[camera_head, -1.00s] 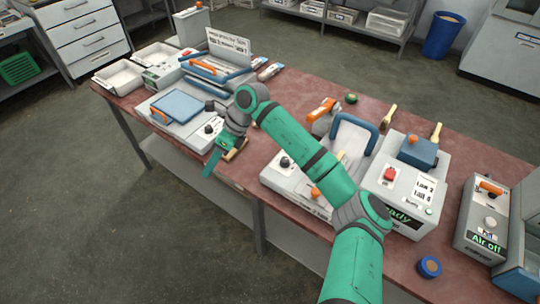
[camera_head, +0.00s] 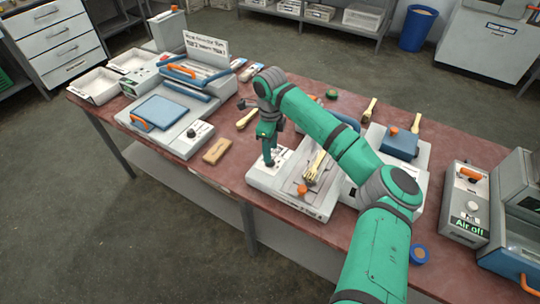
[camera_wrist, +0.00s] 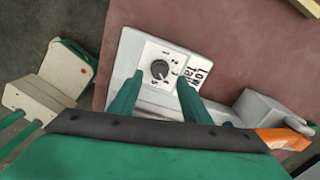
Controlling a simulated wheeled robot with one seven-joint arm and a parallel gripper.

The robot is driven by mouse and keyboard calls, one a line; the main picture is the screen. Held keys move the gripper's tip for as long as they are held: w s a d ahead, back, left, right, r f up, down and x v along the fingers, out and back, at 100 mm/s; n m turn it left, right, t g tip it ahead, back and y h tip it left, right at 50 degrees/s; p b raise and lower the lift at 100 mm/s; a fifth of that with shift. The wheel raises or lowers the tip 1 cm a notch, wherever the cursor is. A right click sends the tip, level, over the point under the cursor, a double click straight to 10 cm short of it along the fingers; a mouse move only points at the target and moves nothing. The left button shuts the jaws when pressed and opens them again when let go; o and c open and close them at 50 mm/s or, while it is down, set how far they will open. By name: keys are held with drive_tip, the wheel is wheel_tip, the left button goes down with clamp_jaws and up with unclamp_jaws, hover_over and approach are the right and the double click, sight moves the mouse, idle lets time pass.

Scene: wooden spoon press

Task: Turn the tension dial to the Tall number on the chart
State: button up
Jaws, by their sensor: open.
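The dial (camera_wrist: 159,69) is a dark round knob on a white plate with numbers around it, in the wrist view. I cannot tell for certain which number it points to. A label with "Low" and "Tall" (camera_wrist: 197,68) is beside it. My gripper (camera_wrist: 158,103) is open, with one green finger on each side below the knob, apart from it in the picture. In the head view my gripper (camera_head: 269,160) points down over the left end of the middle machine (camera_head: 290,200) and hides the dial. A white chart card (camera_head: 207,47) stands at the back left; its text is too small to read surely.
Wooden spoons (camera_head: 316,167) lie on the middle machine, right of my gripper. A wooden block (camera_head: 216,151) lies on the table to the left. A left machine with another knob (camera_head: 193,132) stands beyond it. A machine reading "Air off" (camera_head: 468,228) stands right.

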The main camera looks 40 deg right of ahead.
drive_tip(key=shift+f, duration=1.95)
drive_tip(key=shift+c, duration=0.3)
drive_tip(key=c, duration=1)
drive_tip(key=shift+m, duration=1.2)
drive_tip(key=o, duration=1.1)
drive_tip(key=shift+c, duration=0.2)
drive_tip(key=shift+r, duration=0.1)
